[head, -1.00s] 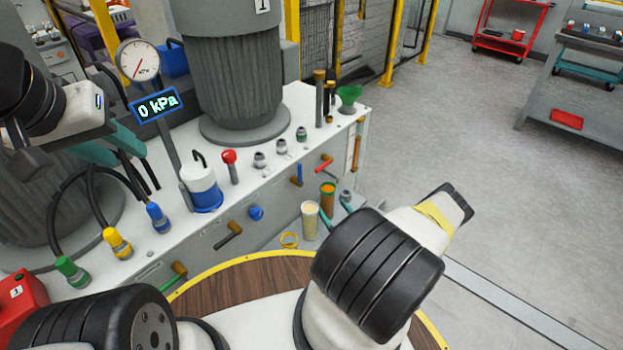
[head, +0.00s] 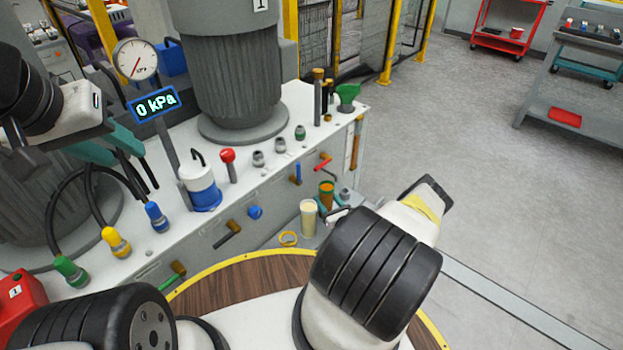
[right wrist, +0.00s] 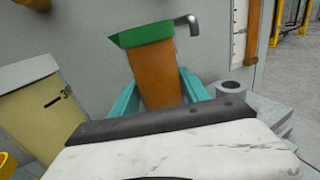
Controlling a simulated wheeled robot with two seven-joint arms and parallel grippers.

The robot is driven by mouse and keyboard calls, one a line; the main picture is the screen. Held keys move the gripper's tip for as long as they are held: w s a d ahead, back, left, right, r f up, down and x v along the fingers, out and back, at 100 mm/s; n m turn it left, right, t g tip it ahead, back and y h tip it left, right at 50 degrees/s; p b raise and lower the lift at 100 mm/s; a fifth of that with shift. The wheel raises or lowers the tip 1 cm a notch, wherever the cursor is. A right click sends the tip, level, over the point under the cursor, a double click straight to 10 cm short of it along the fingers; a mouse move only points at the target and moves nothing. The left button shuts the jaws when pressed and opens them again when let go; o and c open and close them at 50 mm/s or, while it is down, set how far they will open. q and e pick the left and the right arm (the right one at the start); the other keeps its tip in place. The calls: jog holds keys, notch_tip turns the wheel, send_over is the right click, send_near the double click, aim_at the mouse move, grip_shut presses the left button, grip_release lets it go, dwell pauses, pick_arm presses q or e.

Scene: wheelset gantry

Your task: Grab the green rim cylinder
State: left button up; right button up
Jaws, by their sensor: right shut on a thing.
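The green rim cylinder (head: 326,190) is an orange-brown cup beside the pale cylinder, near the machine's lower right front. In the right wrist view, the cylinder (right wrist: 158,75) stands slightly tilted, with a green band at its top. My right gripper (right wrist: 160,95) has its teal fingers on either side of it and is shut on it. Their tips are partly hidden behind it. In the head view, my right forearm hides most of that gripper. My left gripper (head: 142,178) is at the left over the machine top, empty, its dark fingers slightly apart.
A pale cylinder (head: 308,218) stands close left of the green rim cylinder, with a yellow ring (head: 288,239) nearby. A grey hollow fitting (right wrist: 230,90) is close right of my right fingers. The machine front (head: 275,205) carries several protruding handles. Open floor lies right.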

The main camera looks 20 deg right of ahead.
jog(key=c, duration=0.3)
grip_shut()
jog(key=shift+r, duration=0.15)
